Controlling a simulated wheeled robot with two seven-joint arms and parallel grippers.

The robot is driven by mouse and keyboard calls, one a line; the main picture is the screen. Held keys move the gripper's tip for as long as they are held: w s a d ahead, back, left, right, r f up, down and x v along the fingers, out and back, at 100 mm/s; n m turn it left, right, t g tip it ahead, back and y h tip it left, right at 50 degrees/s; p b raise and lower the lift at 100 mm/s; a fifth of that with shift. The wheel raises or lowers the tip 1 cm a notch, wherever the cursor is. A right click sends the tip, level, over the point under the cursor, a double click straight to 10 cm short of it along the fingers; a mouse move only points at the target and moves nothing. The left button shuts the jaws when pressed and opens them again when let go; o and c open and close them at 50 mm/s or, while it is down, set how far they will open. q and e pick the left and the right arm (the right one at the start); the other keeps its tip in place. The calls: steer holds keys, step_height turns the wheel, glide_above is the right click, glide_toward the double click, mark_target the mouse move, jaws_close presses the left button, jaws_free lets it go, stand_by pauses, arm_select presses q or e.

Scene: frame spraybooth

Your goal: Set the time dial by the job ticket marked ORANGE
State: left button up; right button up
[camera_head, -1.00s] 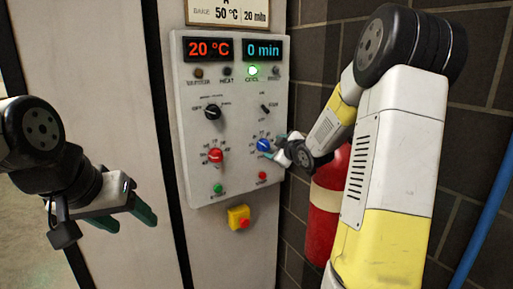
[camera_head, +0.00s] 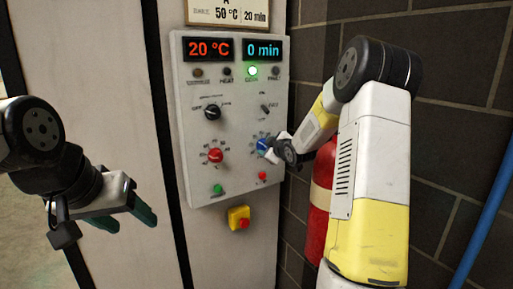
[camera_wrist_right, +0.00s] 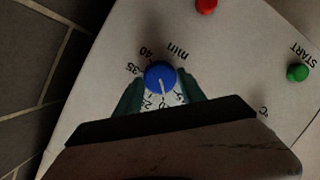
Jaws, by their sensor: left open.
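The blue time dial (camera_head: 264,145) is at the lower right of the white control panel (camera_head: 240,110), under a display (camera_head: 263,49) reading 0 min. In the right wrist view the blue dial (camera_wrist_right: 160,77) sits between the green fingertips of my right gripper (camera_wrist_right: 161,88), one on each side. Whether both fingers press on it is not clear. Its white pointer line points down in that picture, toward the low numbers of the scale. My left gripper (camera_head: 130,213) is open and empty, left of the panel. No ticket marked ORANGE shows.
The red dial (camera_head: 215,156) is left of the blue one, under a display (camera_head: 209,49) reading 20 °C. A card (camera_head: 228,13) above reads 50 °C, 20 min. A yellow box with a red button (camera_head: 239,218) is below. A red cylinder (camera_head: 321,190) stands at right.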

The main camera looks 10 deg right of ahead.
jaws_close()
steer(key=shift+m, duration=0.6)
steer(key=shift+o, duration=2.2)
jaws_free()
steer(key=shift+r, duration=0.1)
step_height(320, 180, up, 4)
steer(key=shift+d+f, duration=0.1)
steer(key=shift+f, duration=0.05)
steer(key=s+a, duration=0.2)
steer(key=s, duration=0.5)
steer(key=s+a+r, duration=0.1)
steer(key=s+a, duration=0.1)
steer(key=s, duration=0.6)
steer(key=shift+s+a, duration=0.2)
steer(key=shift+a, duration=0.1)
